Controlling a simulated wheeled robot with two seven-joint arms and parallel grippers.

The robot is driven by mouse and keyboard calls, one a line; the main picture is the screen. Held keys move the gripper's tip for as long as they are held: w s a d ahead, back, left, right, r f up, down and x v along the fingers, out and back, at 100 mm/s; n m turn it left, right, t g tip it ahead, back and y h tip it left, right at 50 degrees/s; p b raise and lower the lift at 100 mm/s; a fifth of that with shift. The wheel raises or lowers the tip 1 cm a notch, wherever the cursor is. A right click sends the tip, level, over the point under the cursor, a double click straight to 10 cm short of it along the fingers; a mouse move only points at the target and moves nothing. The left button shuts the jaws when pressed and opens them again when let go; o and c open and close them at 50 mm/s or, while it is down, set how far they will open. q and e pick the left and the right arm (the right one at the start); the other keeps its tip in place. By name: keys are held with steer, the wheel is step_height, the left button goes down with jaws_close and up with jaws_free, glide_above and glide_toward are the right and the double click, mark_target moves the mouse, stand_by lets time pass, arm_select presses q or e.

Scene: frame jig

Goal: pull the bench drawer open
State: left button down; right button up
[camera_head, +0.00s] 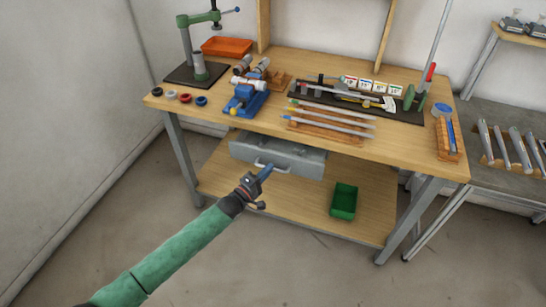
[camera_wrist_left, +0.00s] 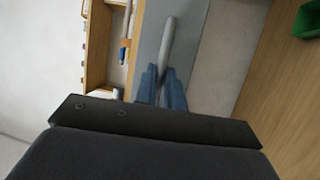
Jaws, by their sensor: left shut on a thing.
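The bench drawer (camera_head: 300,157) is a grey box under the left part of the wooden bench top. Its pale bar handle (camera_head: 271,167) is on the front face. My left gripper (camera_head: 267,172) reaches up from the lower left to the handle. In the left wrist view, the blue fingers (camera_wrist_left: 161,88) are shut on the handle (camera_wrist_left: 169,45), with the grey drawer front (camera_wrist_left: 190,45) just beyond. How far the drawer stands out from the bench is hard to tell. My right gripper is in neither view.
The wooden bench (camera_head: 240,125) carries a green press (camera_head: 197,45), a blue vise (camera_head: 246,98) and several tools. A green bin (camera_head: 344,201) stands on the lower shelf (camera_head: 290,207), right of the drawer. The floor in front is clear.

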arm_select(q)
steer(key=s+a+p, duration=0.1)
steer(key=s+a, duration=0.3)
steer(key=s, duration=0.8)
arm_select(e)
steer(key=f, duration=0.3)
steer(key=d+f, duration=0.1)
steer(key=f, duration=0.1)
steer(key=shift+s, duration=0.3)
arm_select(q)
steer(key=shift+s, duration=0.1)
steer(key=c, duration=1.5)
jaws_free()
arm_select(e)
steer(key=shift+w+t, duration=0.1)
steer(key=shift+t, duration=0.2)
arm_select(q)
steer(key=b+v, duration=0.2)
steer(key=v, duration=0.5)
steer(key=shift+s+a, duration=0.2)
steer(key=shift+s, duration=0.1)
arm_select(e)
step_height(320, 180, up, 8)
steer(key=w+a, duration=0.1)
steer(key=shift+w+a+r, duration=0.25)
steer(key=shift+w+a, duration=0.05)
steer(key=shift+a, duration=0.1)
